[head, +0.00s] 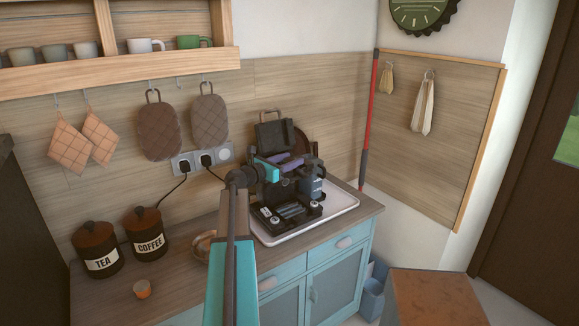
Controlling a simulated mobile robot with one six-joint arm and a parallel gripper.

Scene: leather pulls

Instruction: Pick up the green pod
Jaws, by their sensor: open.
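I cannot make out a green pod in the head view. My gripper (290,164) is open at the end of my teal arm, in front of the dark coffee machine (272,135). It overlaps the machine in the picture, so touching or apart is unclear. I see nothing held in it.
The coffee machine stands on a white tray (345,204) on the wooden counter (185,275). A TEA canister (98,250) and a COFFEE canister (145,233) stand at the left. Two plugs with cords sit in the wall socket (203,159). A brown-topped block (432,297) stands at the lower right.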

